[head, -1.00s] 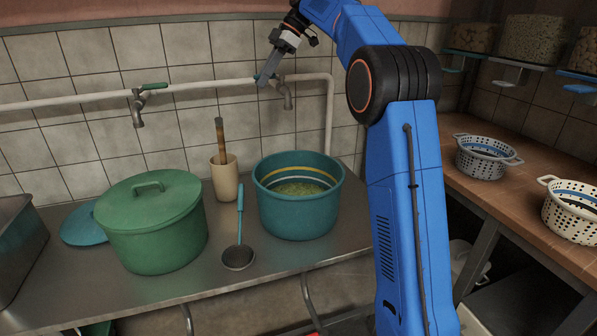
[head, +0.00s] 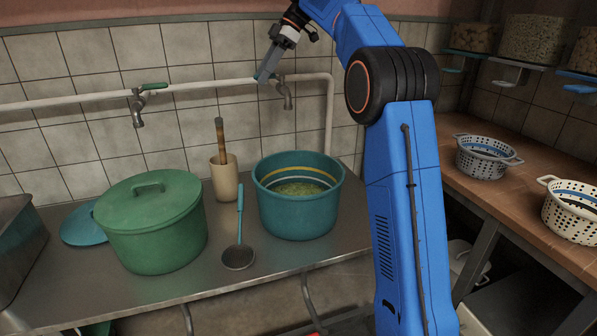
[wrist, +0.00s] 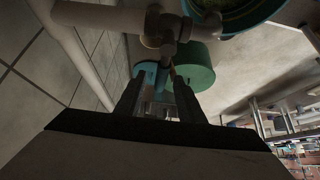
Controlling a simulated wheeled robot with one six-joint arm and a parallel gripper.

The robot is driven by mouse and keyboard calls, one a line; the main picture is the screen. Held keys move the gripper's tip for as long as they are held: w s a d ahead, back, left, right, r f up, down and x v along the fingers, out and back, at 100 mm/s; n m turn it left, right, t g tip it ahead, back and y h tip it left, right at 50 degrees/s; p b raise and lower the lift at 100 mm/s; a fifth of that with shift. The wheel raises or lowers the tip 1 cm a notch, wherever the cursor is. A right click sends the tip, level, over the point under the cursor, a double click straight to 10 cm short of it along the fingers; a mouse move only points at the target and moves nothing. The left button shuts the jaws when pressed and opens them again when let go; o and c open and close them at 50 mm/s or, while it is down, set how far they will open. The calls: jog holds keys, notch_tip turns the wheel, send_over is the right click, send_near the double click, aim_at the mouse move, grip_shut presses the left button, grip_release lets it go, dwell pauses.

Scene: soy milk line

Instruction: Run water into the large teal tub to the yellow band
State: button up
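The large teal tub (head: 298,215) stands upright on the steel counter below the right tap (head: 285,92). Inside are a yellow band, a white band lower down, and greenish contents (head: 300,188) below both bands. I see no water stream from the tap. My gripper (head: 265,73) is at the tap's teal handle (head: 258,78), above and left of the spout. In the wrist view my gripper (wrist: 157,78) shows its fingers apart. Whether the handle is between them or touched is unclear. The tub's rim also shows at the top of the wrist view (wrist: 262,14).
A lidded green tub (head: 155,235), a ladle (head: 239,255), a beige cup (head: 224,180) with a wooden stick and a blue lid (head: 82,226) are on the counter. A second tap (head: 138,108) is left. Colanders (head: 485,160) stand on the right counter.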

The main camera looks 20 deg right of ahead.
jog(key=shift+r, duration=2.85)
